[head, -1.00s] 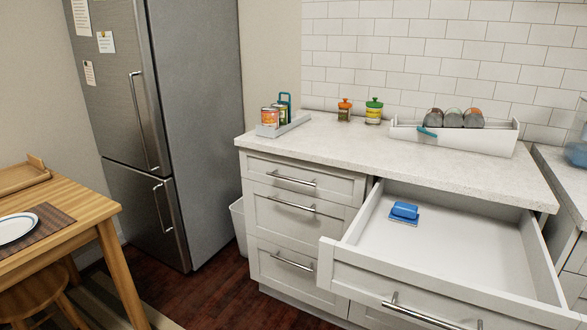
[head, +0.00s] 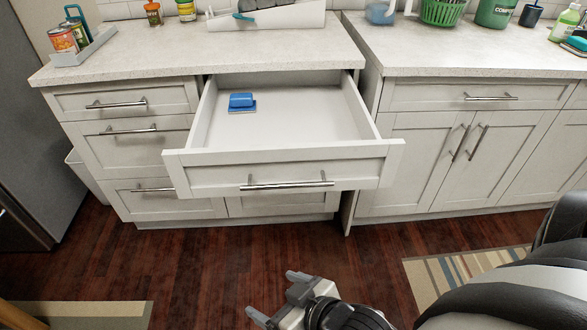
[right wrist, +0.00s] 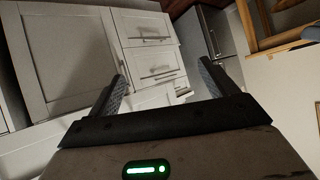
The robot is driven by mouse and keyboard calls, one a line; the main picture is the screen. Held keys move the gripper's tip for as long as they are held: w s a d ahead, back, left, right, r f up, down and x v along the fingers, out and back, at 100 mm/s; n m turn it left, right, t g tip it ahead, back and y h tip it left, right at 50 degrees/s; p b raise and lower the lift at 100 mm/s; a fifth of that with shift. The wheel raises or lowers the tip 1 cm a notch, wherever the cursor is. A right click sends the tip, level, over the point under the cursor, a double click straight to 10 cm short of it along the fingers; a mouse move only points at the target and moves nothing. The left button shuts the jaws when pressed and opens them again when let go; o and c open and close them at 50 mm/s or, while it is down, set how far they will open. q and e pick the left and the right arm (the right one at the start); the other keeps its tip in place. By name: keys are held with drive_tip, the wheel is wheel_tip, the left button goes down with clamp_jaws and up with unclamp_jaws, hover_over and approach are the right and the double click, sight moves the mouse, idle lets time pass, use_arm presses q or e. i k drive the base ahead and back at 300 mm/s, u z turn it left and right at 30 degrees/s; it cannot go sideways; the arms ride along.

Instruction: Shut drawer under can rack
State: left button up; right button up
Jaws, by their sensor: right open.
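The open drawer (head: 285,173) is white with a long silver bar handle (head: 287,185) and is pulled far out of the counter. A blue clip-like thing (head: 242,102) lies inside it at the left. The white can rack (head: 292,20), cut off by the top edge of the head view, stands on the counter above this drawer, with grey cans partly in sight. My right gripper (head: 277,297) is open and empty, low in front of the drawer and apart from it. In the right wrist view its open fingers (right wrist: 163,88) point at white cabinet fronts. My left gripper is out of view.
Closed drawers (head: 128,130) stand left of the open one, closed cabinet doors (head: 470,150) to the right. A grey caddy with cans (head: 85,47) is on the counter at left. Wooden floor (head: 200,265) in front is clear, with striped rugs (head: 460,268) nearby.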

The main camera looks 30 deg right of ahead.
sight(309, 131)
drive_tip(key=u, duration=0.85)
drive_tip(key=i, duration=0.55)
drive_tip(key=z, duration=2.4)
